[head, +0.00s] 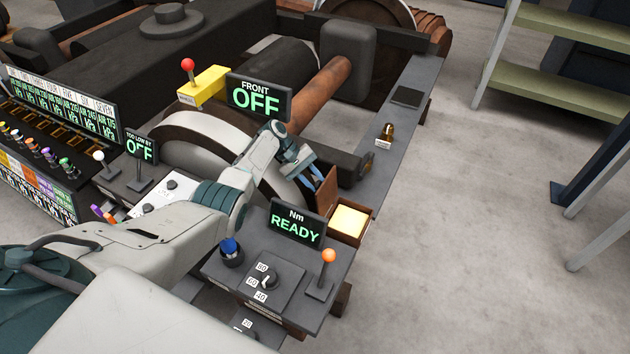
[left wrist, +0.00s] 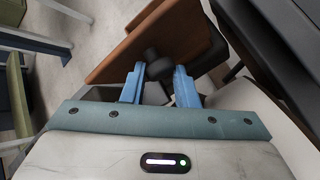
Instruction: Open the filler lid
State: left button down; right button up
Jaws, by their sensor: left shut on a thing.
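The filler lid (head: 327,191) is a brown panel standing steeply tilted up at the left edge of a small brown box. The open box shows a bright yellow inside (head: 349,221). My left gripper (head: 314,180) reaches in from the left, with its blue fingers at the lid's left side. In the left wrist view the lid (left wrist: 128,50) lies beyond the fingers, and my left gripper (left wrist: 158,74) is shut on the lid's dark round knob (left wrist: 154,62). The knob is partly hidden by the fingers. My right gripper does not show.
A console with a READY display (head: 296,224), an orange-tipped lever (head: 328,256) and a blue knob (head: 231,247) stands just in front of the box. A FRONT OFF display (head: 258,97) stands behind my wrist. The floor to the right (head: 470,240) is clear.

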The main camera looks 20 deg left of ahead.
pick_arm(q)
jog(key=c, duration=1.5)
grip_release()
jog(key=shift+s+f, duration=0.55)
jog(key=shift+f, duration=0.15)
jog(key=o, duration=0.4)
jog(key=shift+s+r, duration=0.1)
jog(key=shift+r, duration=0.05)
jog(key=shift+d, duration=0.15)
jog(key=shift+r, duration=0.1)
jog(key=v, duration=0.7)
jog(key=shift+w+a+r+b, duration=0.3)
jog(key=shift+b, duration=0.1)
